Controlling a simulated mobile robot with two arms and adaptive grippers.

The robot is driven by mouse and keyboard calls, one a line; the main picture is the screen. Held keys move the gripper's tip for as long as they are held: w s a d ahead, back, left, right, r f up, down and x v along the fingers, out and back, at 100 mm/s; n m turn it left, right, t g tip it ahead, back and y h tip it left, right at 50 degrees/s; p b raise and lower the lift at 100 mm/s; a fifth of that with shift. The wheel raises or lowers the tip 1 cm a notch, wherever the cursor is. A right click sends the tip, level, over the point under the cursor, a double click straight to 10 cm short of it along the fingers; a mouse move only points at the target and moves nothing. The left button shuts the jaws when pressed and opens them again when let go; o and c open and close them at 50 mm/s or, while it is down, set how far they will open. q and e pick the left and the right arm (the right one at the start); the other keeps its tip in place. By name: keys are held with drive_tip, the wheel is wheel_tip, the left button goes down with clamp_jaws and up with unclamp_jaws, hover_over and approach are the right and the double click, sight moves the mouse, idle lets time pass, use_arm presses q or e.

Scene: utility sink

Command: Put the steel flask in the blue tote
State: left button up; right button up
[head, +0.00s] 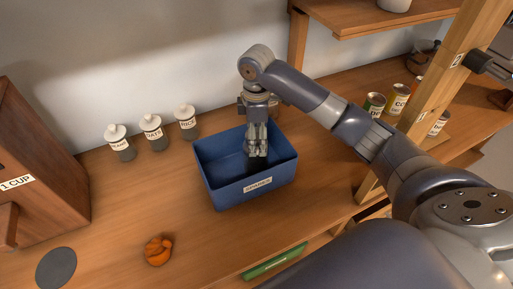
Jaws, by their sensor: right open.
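The blue tote (222,192) stands on the wooden counter near the middle of the head view, with a white label on its front. My right gripper (257,162) points straight down into the tote, its fingertips below the rim. It is open. I cannot make out a steel flask; the gripper and the tote's front wall hide part of the tote's inside. My left gripper is out of the view.
Three labelled jars (153,133) stand along the wall. An orange lump (158,250) and a dark disc (56,268) lie at the front left. A wooden cabinet (38,165) is far left. Cans (375,103) and a wooden post (440,80) stand at right.

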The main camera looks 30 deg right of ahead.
wheel_tip(320, 180, up, 5)
drive_tip(key=shift+r+b, duration=0.2)
drive_tip(key=shift+b, duration=0.3)
drive_tip(key=shift+r, duration=0.8)
drive_tip(key=shift+s+f, duration=0.1)
drive_tip(key=shift+s, duration=0.05)
